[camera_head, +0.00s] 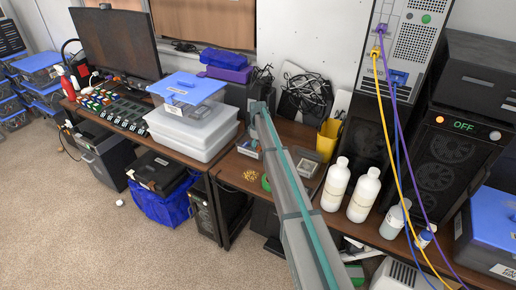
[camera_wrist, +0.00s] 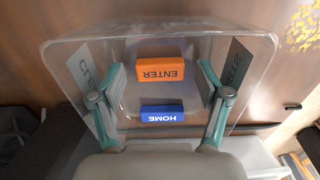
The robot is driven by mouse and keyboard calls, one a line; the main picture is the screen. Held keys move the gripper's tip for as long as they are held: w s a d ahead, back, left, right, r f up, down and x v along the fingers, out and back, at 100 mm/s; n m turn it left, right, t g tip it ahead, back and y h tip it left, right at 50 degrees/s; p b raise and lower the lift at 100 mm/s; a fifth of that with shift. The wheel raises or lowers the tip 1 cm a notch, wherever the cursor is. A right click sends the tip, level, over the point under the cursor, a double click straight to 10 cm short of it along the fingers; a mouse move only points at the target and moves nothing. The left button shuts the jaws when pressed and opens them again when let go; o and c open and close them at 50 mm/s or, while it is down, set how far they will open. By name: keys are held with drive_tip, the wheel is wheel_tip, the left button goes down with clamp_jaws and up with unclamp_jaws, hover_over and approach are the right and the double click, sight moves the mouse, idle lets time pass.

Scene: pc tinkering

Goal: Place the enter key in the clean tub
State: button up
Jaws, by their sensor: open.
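The orange enter key (camera_wrist: 161,73) lies inside a clear plastic tub (camera_wrist: 262,62) in the wrist view, its lettering upside down. A blue home key (camera_wrist: 162,114) lies beside it in the same tub. My gripper (camera_wrist: 161,80) is open over the tub, with one teal finger on each side of the enter key and visible gaps between. Labels on the tub's two side walls are only partly readable. In the head view my arm hides the gripper; a small clear tub (camera_head: 247,147) shows just beside the arm on the wooden desk.
Small yellow pieces (camera_wrist: 302,28) lie on the wood beside the tub. In the head view, white bottles (camera_head: 336,184), a grey tray (camera_head: 305,165) and a yellow container (camera_head: 328,138) stand right of my arm. Stacked bins (camera_head: 190,131) stand to the left.

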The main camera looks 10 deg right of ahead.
sight(258, 149)
wheel_tip(258, 149, up, 12)
drive_tip(key=b, duration=0.3)
drive_tip(key=shift+b, duration=0.35)
